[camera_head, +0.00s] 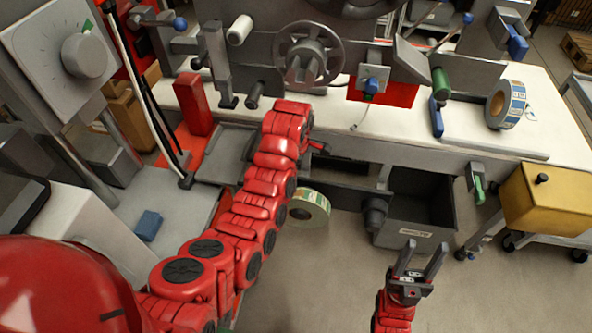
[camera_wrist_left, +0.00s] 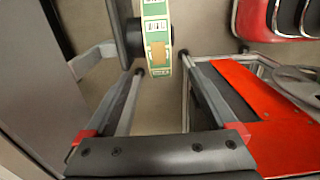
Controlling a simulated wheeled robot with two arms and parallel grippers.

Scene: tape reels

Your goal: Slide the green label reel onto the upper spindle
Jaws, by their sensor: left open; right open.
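The green label reel (camera_head: 312,203) shows below the bench edge, partly hidden by my left arm. In the left wrist view the reel (camera_wrist_left: 157,30) is edge-on at the top, with green and white labels on its rim, against a dark round part. My left gripper (camera_wrist_left: 161,66) is open, its fingertips just short of the reel and nothing between them. In the head view its jaws are hidden. My right gripper (camera_head: 424,247) is open and empty at lower right. A grey hub with a spoked wheel (camera_head: 302,66) is on the machine; I cannot tell which part is the upper spindle.
A blue label reel (camera_head: 507,105) stands on the white bench (camera_head: 470,127). Below are a dark stub (camera_head: 375,213) and a dark bin (camera_head: 420,210). A yellow box (camera_head: 548,200) is at right. Floor around my right gripper is clear.

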